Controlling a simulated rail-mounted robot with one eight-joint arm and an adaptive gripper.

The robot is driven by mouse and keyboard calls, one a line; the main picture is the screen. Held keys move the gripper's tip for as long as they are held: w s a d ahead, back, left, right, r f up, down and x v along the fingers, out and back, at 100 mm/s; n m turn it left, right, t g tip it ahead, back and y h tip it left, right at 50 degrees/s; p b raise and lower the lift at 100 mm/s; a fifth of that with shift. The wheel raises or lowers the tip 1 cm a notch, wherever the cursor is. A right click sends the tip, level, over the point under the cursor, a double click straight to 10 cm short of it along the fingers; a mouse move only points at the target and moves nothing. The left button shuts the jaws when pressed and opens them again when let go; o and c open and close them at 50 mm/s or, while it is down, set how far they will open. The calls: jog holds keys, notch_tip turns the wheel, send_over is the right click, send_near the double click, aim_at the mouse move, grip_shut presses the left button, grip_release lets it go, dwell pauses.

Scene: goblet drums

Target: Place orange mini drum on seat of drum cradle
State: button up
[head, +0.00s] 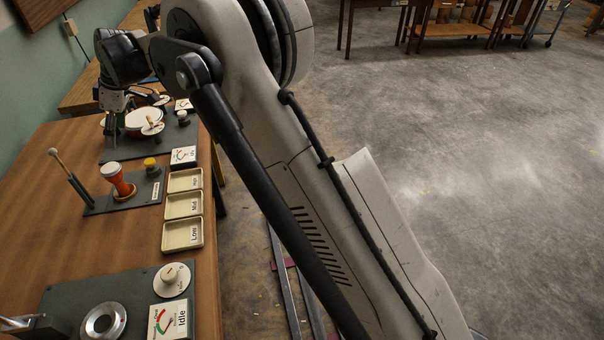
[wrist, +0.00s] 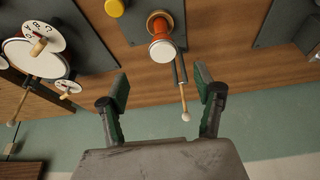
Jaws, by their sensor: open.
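The orange mini drum (head: 118,180) stands upright, with a pale top and a narrow waist, on a dark grey plate (head: 97,205) on the bench. It also shows in the wrist view (wrist: 162,38), ahead of my fingers and apart from them. No separate drum cradle can be told for sure; the drum's foot is at a darker orange-brown support on this plate, and I cannot tell whether that is the seat. My gripper (head: 113,128) is farther along the bench, over its wall side. Its two fingers are spread and empty in the wrist view (wrist: 161,87).
A mallet (head: 57,158) stands in an upright holder beside the drum. A yellow knob (head: 150,163) is on its right. Three labelled trays (head: 183,206) line the bench's right edge. A white round drum (head: 142,118) sits farther back. Bare wood lies left of the plate.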

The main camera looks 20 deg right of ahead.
jog(key=s+d+r+m+t+h, duration=0.1)
jog(key=s+d+r+m, duration=0.2)
jog(key=s+d+r, duration=0.45)
jog(key=s+d+r+m+t, duration=0.15)
jog(key=s+d, duration=0.25)
jog(key=d, duration=0.6)
jog(key=s+d+r+m+t+h, duration=0.1)
jog(key=s+d+r+m, duration=0.4)
jog(key=d, duration=0.4)
jog(key=s+d+f+m+t, duration=0.1)
jog(key=s+d+f+m, duration=0.1)
jog(key=s+d, duration=0.3)
jog(key=s+d+f+m+t+h, duration=0.1)
jog(key=s+d, duration=0.4)
jog(key=s, duration=0.7)
jog(key=s+d+f+m+t+h, duration=0.1)
jog(key=s+d+f+m, duration=0.2)
jog(key=s+d+f, duration=0.2)
jog(key=s+d, duration=0.1)
jog(key=s, duration=0.2)
jog(key=shift+s, duration=0.4)
